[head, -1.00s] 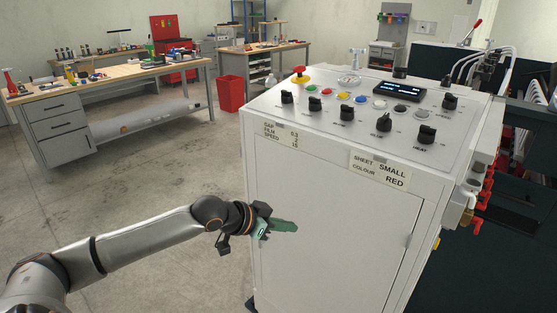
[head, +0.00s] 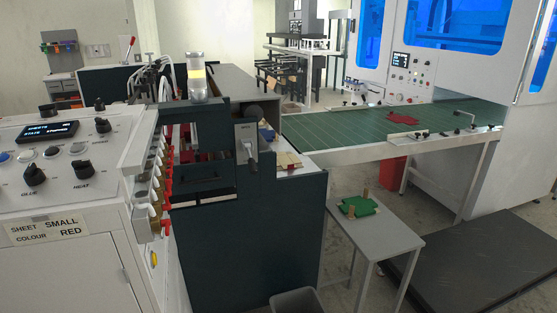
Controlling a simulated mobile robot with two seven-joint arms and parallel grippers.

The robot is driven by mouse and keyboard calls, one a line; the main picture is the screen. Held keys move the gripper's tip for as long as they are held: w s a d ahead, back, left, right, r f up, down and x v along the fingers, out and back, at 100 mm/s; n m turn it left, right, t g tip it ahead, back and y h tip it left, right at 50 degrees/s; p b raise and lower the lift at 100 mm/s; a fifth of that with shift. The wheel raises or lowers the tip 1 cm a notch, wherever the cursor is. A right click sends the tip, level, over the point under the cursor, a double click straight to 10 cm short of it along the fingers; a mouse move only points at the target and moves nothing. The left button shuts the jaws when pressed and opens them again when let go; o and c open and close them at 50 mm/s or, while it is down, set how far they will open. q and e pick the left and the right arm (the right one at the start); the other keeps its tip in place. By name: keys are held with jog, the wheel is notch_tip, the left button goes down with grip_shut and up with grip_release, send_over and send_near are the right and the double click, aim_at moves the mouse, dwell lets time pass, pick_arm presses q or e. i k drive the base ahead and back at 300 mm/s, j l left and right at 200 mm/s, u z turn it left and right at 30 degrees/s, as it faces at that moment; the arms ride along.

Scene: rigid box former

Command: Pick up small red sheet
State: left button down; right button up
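A flat red piece (head: 403,118) with an irregular outline lies on the green conveyor belt (head: 345,128) at the right. I cannot tell whether either is the small red sheet. Tan and reddish flat pieces (head: 289,160) lie on a ledge beside the dark machine, too small to make out. A label (head: 47,228) on the white control cabinet reads sheet small, colour red. Neither of my grippers shows in the head view now.
A dark machine body (head: 245,240) stands in the middle. A small grey table (head: 381,238) holds a green sheet (head: 358,207) between upright posts. A grey bin (head: 297,302) and a low dark platform (head: 470,262) stand on the floor. A white enclosure rises over the belt.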

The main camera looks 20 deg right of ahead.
aim_at(287, 162)
jog(key=i+l+u, duration=0.2)
jog(key=l, duration=0.4)
jog(key=l+u, duration=0.15)
jog(key=l, duration=0.45)
jog(key=i+l+u, duration=0.2)
jog(key=l, duration=0.45)
jog(key=k+j, duration=0.05)
